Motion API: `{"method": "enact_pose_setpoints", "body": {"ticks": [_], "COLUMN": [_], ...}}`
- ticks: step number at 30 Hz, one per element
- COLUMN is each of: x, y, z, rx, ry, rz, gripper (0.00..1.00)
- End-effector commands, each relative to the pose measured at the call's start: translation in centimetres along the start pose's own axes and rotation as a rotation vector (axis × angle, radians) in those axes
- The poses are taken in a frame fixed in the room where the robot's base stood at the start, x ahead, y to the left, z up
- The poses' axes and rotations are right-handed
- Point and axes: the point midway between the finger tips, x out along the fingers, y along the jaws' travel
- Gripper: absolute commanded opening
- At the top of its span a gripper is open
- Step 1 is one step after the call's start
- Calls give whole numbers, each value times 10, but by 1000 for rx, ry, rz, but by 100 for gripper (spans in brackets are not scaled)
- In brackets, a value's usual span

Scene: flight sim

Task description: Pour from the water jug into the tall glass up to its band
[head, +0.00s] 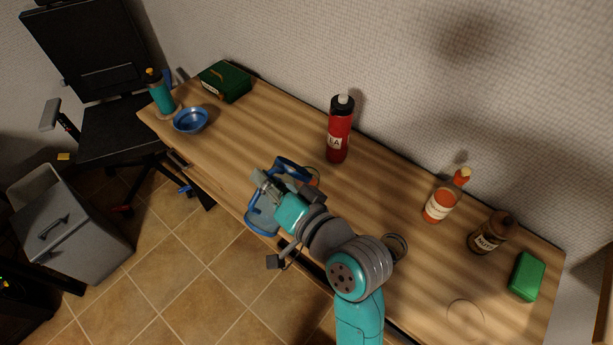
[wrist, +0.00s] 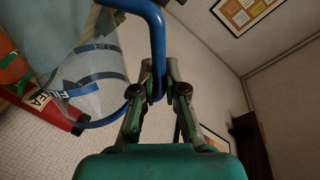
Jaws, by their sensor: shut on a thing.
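The water jug is pale and see-through with a blue handle; in the head view its body (head: 262,217) shows at the table's front edge, partly behind my gripper (head: 279,183). In the wrist view the fingers of my gripper (wrist: 158,78) are shut on the blue handle (wrist: 156,35), with the pale jug body (wrist: 48,28) to the left. A clear surface with blue bands and lettering (wrist: 100,75) also shows there; I cannot tell whether it is the jug or the tall glass. I cannot make out the glass or any water level surely in the head view.
A red bottle (head: 339,135) stands behind my gripper. A blue bowl (head: 191,120), teal bottle (head: 161,96) and dark green box (head: 225,82) stand left. The left-middle tabletop is clear.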

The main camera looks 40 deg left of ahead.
Motion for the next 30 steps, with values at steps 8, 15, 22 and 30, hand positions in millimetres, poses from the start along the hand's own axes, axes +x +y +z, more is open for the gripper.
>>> {"method": "enact_pose_setpoints", "body": {"ticks": [8, 15, 22, 30], "x": [0, 0, 0, 0], "y": [-1, -1, -2, -2], "z": [-2, -4, -5, -8], "rx": [14, 25, 37, 49], "ry": [-2, -4, -6, -8], "rz": [-1, -1, -1, -1], "gripper": [0, 0, 0, 0]}}
